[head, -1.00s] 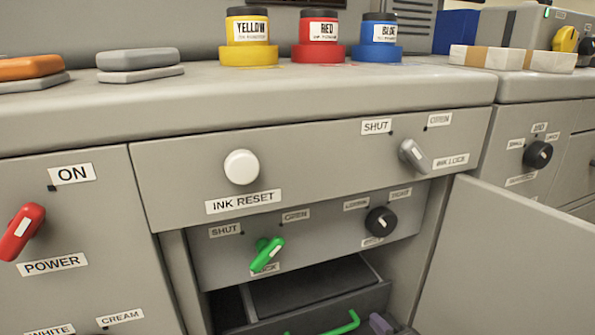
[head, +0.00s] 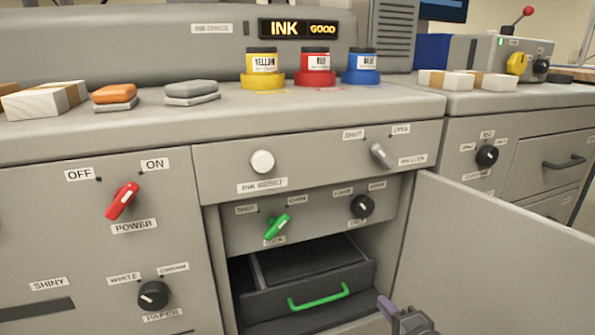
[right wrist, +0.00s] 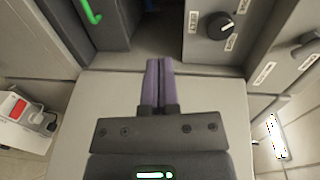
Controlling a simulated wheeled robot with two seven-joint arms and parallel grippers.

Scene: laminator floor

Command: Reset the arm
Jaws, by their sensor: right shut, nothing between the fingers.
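My right gripper (head: 386,306) shows at the bottom of the head view, in front of the open cabinet and beside its open door (head: 500,255). Its purple fingers are shut with nothing between them; they also show in the right wrist view (right wrist: 160,80). A dark drawer (head: 275,303) with a green handle (head: 318,298) sits in the cabinet opening to the left of the gripper, apart from it. My left gripper is not in view.
Above the drawer are a green lock lever (head: 274,227), a black knob (head: 362,206) and a white ink reset button (head: 262,162). A red power lever (head: 122,201) is at left. Ink pots, including the red one (head: 315,67), stand on the counter (head: 230,115).

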